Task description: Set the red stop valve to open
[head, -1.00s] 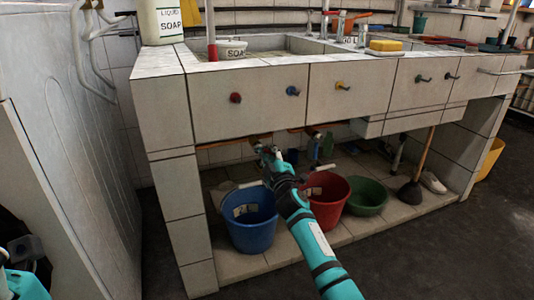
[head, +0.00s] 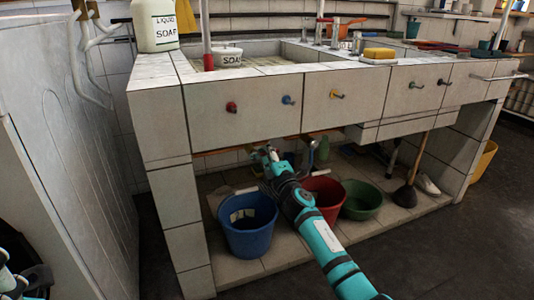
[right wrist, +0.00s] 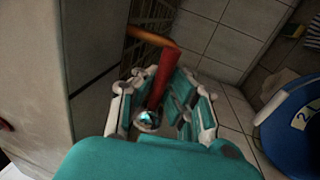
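In the right wrist view, a red bar-like part (right wrist: 160,78) with a shiny round metal end (right wrist: 147,120) joins an orange-copper pipe (right wrist: 153,37); it looks like the red stop valve. My right gripper (right wrist: 160,112) is open, with its white-and-teal fingers on either side of this part. Contact cannot be told. In the head view, my right gripper (head: 271,154) reaches under the sink front, and the valve there is hard to make out. My left gripper (head: 20,278) shows only partly at the lower left corner; its fingers are unclear.
The tiled sink front (head: 250,125) overhangs my right gripper and carries a red knob (head: 231,106) and a blue knob (head: 288,100). Below stand a blue bucket (head: 248,228), a red bucket (head: 327,193) and a green basin (head: 361,200). A plunger (head: 408,190) stands further right.

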